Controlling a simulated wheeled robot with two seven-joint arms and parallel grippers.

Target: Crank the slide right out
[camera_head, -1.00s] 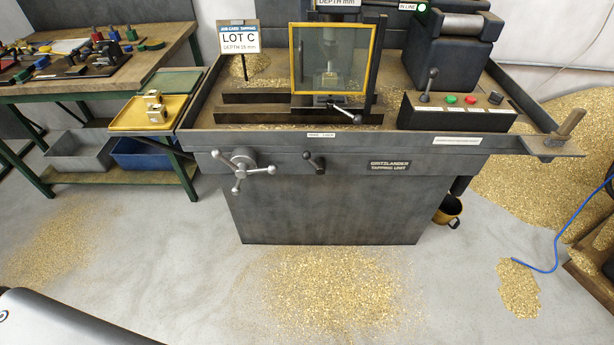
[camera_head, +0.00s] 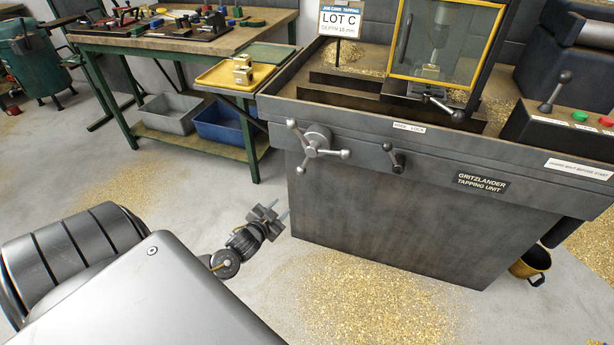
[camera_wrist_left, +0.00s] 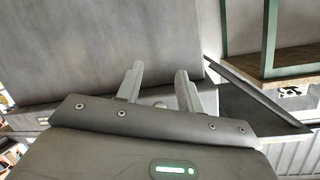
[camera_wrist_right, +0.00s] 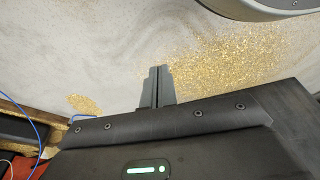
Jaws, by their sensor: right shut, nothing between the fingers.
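A three-spoked crank (camera_head: 317,143) with pale knobs sits on the front of the grey tapping unit (camera_head: 400,220), at its left end. A small black lever (camera_head: 393,157) sits to its right below a lock label. Dark rails (camera_head: 345,88) lie in the chip tray above. My left gripper (camera_head: 278,213) is below and left of the crank, clear of it, in front of the cabinet. In the left wrist view its two fingers (camera_wrist_left: 160,80) stand apart with nothing held. My right gripper (camera_wrist_right: 156,88) shows only in its wrist view, shut and empty above the floor.
A yellow-framed guard (camera_head: 447,40) stands over the rails. Brass chips (camera_head: 375,300) cover the floor in front. A yellow bucket (camera_head: 530,265) sits by the cabinet's right side.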

